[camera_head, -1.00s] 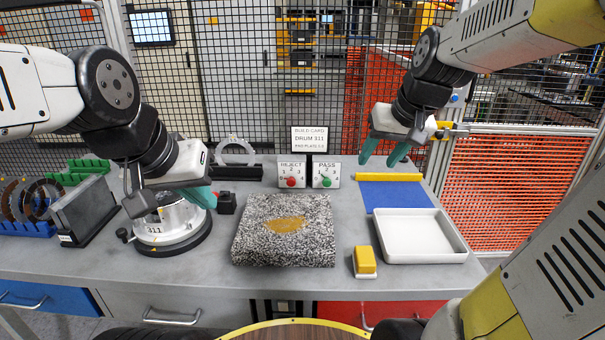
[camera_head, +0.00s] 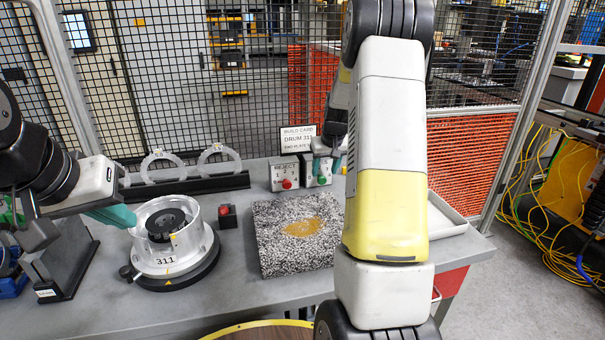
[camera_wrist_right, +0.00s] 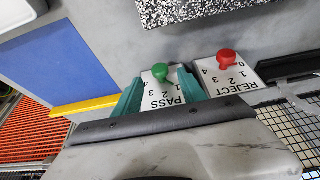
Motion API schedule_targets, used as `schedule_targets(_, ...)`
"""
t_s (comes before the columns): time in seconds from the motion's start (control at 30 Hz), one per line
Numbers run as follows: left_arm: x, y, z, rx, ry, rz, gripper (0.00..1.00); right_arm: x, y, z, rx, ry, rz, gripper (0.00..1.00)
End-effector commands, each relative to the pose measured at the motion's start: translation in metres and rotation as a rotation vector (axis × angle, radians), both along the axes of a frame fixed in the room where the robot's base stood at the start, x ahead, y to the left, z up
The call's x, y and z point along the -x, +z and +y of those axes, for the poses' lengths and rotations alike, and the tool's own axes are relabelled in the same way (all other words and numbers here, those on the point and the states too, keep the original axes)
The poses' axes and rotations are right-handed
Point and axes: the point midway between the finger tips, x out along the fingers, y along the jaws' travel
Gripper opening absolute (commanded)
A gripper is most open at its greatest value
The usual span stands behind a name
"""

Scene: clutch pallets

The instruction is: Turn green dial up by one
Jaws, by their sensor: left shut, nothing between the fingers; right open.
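The green dial (camera_head: 322,181) is on the white PASS box at the back of the table. In the right wrist view the green dial (camera_wrist_right: 160,70) shows upside down beside the digits of the PASS label (camera_wrist_right: 165,97); its exact setting is hard to read. My right gripper (camera_wrist_right: 160,78) is open, with one teal finger on each side of the dial; contact is not clear. In the head view my right gripper (camera_head: 328,165) is at the PASS box, partly hidden by my arm. My left gripper (camera_head: 122,216) is shut and empty, left of the metal drum (camera_head: 165,262).
The REJECT box (camera_head: 278,170) with a red dial (camera_wrist_right: 228,57) stands close beside the PASS box. A build card (camera_head: 297,134) stands behind. A speckled block (camera_head: 270,240) lies in front. A yellow bar (camera_wrist_right: 85,107) and blue mat (camera_wrist_right: 50,65) lie on the other side.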

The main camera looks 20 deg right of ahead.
Motion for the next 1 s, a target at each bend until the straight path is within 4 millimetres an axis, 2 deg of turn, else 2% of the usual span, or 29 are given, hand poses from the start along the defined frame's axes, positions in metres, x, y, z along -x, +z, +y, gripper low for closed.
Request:
schedule_targets(0.1, 0.0, 0.0, 0.0, 0.0, 0.0, 0.0, 0.0, -0.007, -0.02, 0.0, -0.001, 0.0, 0.003, 0.49)
schedule_targets(0.3, 0.0, 0.0, 0.0, 0.0, 0.0, 0.0, 0.0, -0.016, -0.039, -0.001, -0.001, 0.0, 0.001, 0.49)
schedule_targets(0.63, 0.0, 0.0, 0.0, 0.0, 0.0, 0.0, 0.0, -0.018, -0.043, 0.0, -0.001, 0.0, -0.001, 0.49)
schedule_targets(0.67, 0.0, 0.0, 0.0, 0.0, 0.0, 0.0, 0.0, -0.018, -0.043, 0.0, -0.001, 0.0, -0.001, 0.45)
schedule_targets(0.9, 0.0, 0.0, 0.0, 0.0, 0.0, 0.0, 0.0, -0.018, -0.043, 0.0, -0.001, 0.0, -0.001, 0.0)
schedule_targets(1.0, 0.0, 0.0, 0.0, 0.0, 0.0, 0.0, 0.0, -0.018, -0.043, 0.0, -0.001, 0.0, 0.0, 0.0)
